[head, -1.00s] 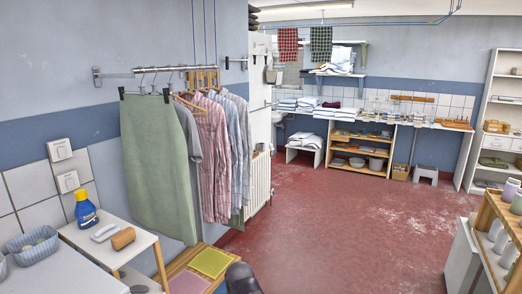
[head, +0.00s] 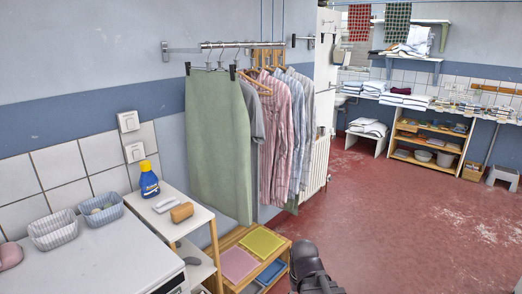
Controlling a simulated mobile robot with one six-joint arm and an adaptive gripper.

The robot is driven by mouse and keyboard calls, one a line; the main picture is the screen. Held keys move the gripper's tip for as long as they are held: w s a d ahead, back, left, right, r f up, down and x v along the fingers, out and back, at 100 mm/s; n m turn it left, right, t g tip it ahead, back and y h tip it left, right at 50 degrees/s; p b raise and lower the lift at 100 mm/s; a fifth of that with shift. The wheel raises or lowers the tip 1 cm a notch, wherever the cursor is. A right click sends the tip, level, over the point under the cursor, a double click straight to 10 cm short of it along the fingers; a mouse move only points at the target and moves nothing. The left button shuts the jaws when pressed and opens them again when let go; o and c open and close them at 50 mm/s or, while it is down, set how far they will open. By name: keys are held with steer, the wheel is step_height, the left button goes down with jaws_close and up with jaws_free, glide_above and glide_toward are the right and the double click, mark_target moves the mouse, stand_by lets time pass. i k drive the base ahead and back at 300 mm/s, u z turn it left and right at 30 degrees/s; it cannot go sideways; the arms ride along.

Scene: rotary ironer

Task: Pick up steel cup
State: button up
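I cannot make out a steel cup in the head view. A dark, rounded end of my arm with my gripper (head: 312,272) shows at the bottom edge, right of the middle. It is cut off by the frame, and its fingers are not clear enough to tell open from shut. It is in front of the red floor, just right of the low wooden shelf (head: 233,251), and I see nothing held in it.
A white worktop (head: 95,262) with two baskets (head: 53,230) (head: 101,208) is at left. A small table (head: 188,226) holds a brush and a wooden block; a blue bottle (head: 149,181) stands behind. Clothes (head: 222,140) hang from a rail. Red floor (head: 400,240) is clear at right.

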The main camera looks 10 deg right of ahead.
mark_target(322, 129)
steer(key=z, duration=0.4)
steer(key=i, duration=0.8)
steer(key=z, duration=0.7)
steer(key=i, duration=0.8)
steer(key=z, duration=0.4)
steer(key=i, duration=2.35)
steer(key=u, duration=0.55)
steer(key=i, duration=0.8)
steer(key=u, duration=0.8)
steer(key=i, duration=0.85)
steer(key=u, duration=0.4)
